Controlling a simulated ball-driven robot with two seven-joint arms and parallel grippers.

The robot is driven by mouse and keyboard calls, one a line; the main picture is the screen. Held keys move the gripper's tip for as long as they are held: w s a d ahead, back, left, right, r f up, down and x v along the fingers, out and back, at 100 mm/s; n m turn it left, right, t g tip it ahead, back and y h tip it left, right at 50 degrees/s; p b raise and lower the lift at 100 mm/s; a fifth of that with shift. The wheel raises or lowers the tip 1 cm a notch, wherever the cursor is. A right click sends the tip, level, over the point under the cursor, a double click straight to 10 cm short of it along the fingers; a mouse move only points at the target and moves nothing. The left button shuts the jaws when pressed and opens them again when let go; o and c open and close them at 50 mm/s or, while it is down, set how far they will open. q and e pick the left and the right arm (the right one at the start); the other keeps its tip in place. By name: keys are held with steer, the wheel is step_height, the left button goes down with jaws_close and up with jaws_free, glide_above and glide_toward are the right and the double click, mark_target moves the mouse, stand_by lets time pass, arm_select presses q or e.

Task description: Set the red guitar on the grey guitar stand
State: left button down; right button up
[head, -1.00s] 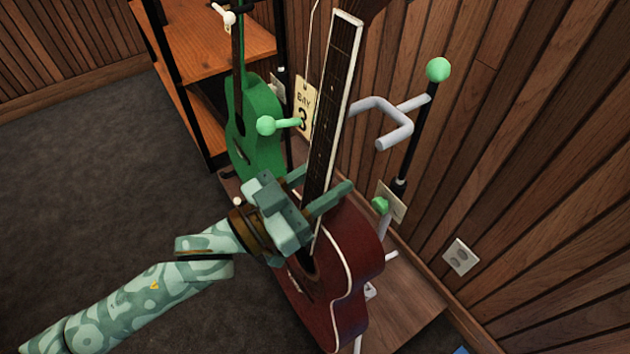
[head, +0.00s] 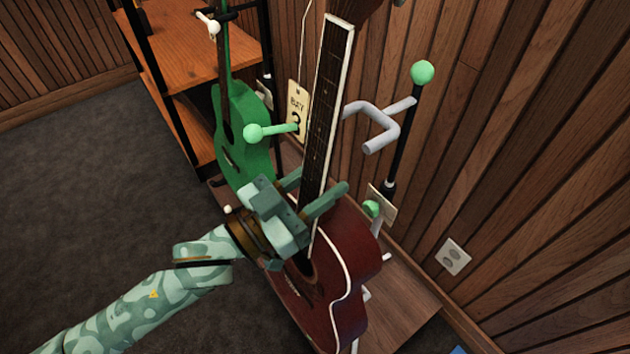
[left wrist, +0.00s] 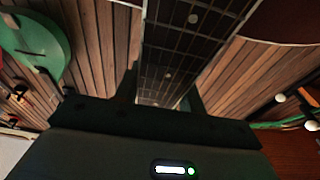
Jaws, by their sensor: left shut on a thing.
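The red guitar (head: 335,262) is upright with a slight tilt, its neck rising to the top of the head view. My left gripper (head: 322,192) is shut on its neck, just above the body; the fretboard also shows between the fingers in the left wrist view (left wrist: 178,62). The grey guitar stand (head: 378,128) has a grey hooked yoke, a black post and mint knobs, and it stands behind and to the right of the neck. Its lower part is mostly hidden by the guitar body, and I cannot tell whether they touch. My right gripper is out of view.
A green guitar (head: 243,130) stands behind, at the left, near a wooden shelf (head: 205,45). A "BAY 3" tag (head: 298,105) hangs behind the red neck. A wood-panelled wall closes off the right, with an outlet (head: 453,257). Open carpet lies at the left.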

arm_select(q)
steer(key=shift+x, duration=1.95)
steer(key=shift+w+d+f, duration=0.25)
steer(key=shift+w+d, duration=0.25)
steer(key=shift+d, duration=0.3)
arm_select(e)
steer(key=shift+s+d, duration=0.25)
arm_select(q)
steer(key=shift+d, duration=0.1)
steer(key=shift+f, duration=0.15)
